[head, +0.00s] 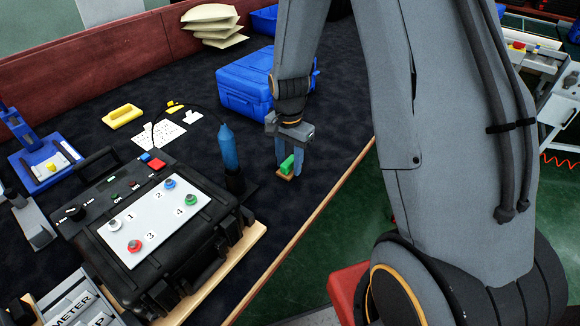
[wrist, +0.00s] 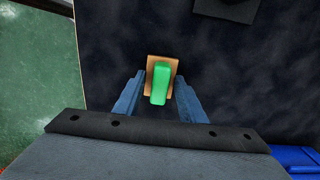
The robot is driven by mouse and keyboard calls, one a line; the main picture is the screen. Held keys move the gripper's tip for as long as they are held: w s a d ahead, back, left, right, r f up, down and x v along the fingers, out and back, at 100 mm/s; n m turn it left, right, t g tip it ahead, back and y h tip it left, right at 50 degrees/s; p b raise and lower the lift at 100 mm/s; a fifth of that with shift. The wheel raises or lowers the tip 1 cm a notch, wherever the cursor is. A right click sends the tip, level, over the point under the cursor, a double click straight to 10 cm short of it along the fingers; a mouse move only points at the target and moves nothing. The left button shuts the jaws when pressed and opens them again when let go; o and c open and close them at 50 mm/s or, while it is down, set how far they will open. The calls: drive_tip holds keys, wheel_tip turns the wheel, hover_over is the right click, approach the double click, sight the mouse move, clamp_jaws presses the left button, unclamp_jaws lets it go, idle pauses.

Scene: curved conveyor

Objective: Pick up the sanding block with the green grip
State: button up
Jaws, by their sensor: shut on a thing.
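The sanding block (head: 287,168) has a green grip on a tan, flat base. It is near the right edge of the dark table. In the wrist view the sanding block (wrist: 160,82) is between the fingertips, its tan base showing around the green grip. My gripper (head: 288,158) points down and is shut on the block. In the wrist view my gripper (wrist: 158,100) has one blue-grey finger on each side of the grip. I cannot tell whether the base touches the table.
A black case (head: 165,275) with numbered buttons stands left of my gripper, with a blue bottle-like tool (head: 228,147) between them. A blue box (head: 245,90) stands behind. A yellow object (head: 122,116) lies farther left. The table's wooden edge (head: 320,208) runs close on the right.

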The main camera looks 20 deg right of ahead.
sight(289, 160)
wheel_tip(289, 160, up, 10)
drive_tip(key=shift+r+b, duration=0.1)
drive_tip(key=shift+b, duration=0.5)
